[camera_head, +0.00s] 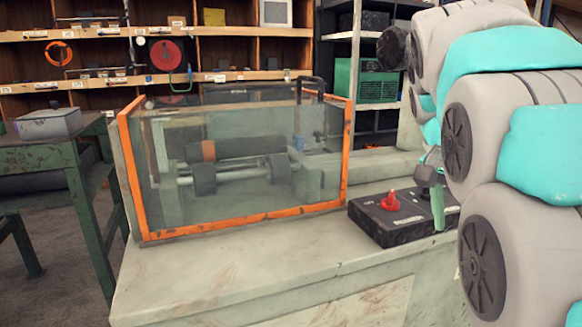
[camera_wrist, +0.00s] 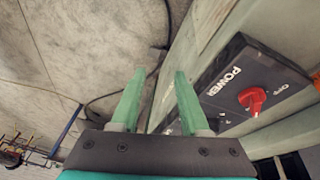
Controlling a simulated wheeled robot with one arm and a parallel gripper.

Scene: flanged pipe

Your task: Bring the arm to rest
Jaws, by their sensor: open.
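My gripper (camera_wrist: 155,95) shows in the wrist view with its two green fingers apart and nothing between them. In the head view part of my gripper (camera_head: 437,205) shows as a green finger pointing down, in front of the black power box. The grey and teal arm fills the right side of the head view and hides part of what lies behind. The power box (camera_head: 375,222) has a red knob (camera_head: 390,202) on top. In the wrist view the red knob (camera_wrist: 252,99) and the power box (camera_wrist: 225,82) lie to the right of the fingers, apart from them.
A clear guard with an orange frame (camera_head: 240,218) stands on the bench (camera_head: 230,270), closed around a dark pipe (camera_head: 250,147) on rollers. A green table (camera_head: 40,157) with a grey box is at left. Shelves (camera_head: 110,80) line the back. The bench's front is bare.

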